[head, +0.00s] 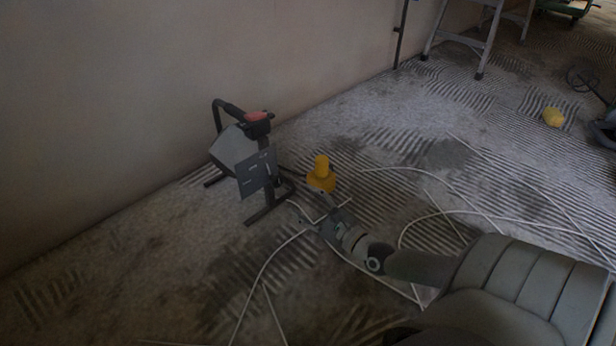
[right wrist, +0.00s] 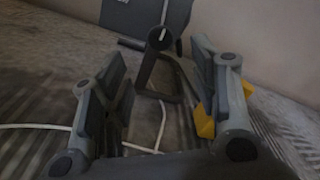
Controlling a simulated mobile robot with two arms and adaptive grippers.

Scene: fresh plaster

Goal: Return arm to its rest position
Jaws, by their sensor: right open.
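My right arm comes in from the lower right of the head view. My right gripper (head: 324,210) is low over the floor, just in front of the work lamp's stand and the yellow object. In the right wrist view the gripper (right wrist: 160,85) has its two fingers apart with nothing gripped. The dark foot of the stand (right wrist: 158,80) shows beyond and between the fingers. My left gripper is not in view.
A lamp-like grey unit on a black stand (head: 258,170) stands near the wall. A yellow object (head: 321,175) is beside it; it shows partly behind a finger in the wrist view (right wrist: 205,125). White cables (head: 262,270) cross the ridged floor. A ladder (head: 487,40) stands farther back.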

